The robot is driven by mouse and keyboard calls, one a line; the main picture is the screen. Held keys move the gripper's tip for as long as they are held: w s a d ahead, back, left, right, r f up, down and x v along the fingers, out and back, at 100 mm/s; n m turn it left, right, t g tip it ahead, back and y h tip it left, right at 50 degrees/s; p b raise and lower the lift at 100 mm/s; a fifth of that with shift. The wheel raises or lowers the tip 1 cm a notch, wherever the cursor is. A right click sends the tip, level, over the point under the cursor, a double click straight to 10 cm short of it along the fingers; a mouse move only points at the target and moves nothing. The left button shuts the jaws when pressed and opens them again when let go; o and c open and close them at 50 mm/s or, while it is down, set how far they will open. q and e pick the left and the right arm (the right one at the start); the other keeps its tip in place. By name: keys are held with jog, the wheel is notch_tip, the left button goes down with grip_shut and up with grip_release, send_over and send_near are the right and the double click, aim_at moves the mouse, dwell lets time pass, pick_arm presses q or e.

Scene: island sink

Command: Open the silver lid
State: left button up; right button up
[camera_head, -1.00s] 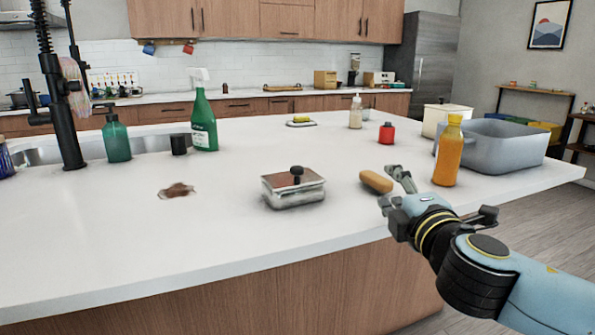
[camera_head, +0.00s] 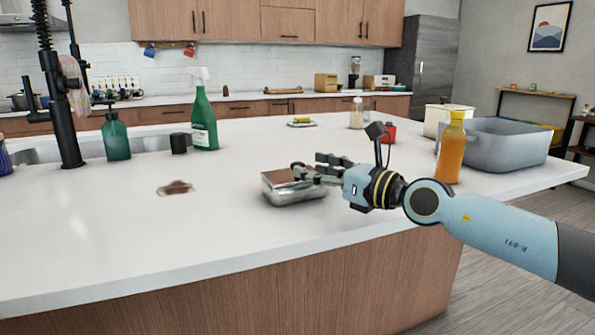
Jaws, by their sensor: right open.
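The silver lid (camera_head: 279,177) sits on a small rectangular metal container (camera_head: 292,197) near the front middle of the white counter. The lid appears closed, and its top reflects brown. My right gripper (camera_head: 307,166) reaches in from the right with its fingers spread at the lid's right side. The fingers cover the lid's black knob, and I cannot tell whether they touch it. My left gripper is out of view.
An orange bottle (camera_head: 451,147) and a grey basin (camera_head: 500,143) stand to the right. A green spray bottle (camera_head: 204,118) and soap dispenser (camera_head: 116,136) stand at the back left. A brown stain (camera_head: 176,187) lies left of the container. The front left counter is clear.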

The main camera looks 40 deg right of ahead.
aim_at(303, 165)
jog(key=shift+b+x, duration=0.65)
jog(key=shift+x, duration=1.7)
jog(key=shift+c, duration=0.3)
grip_shut()
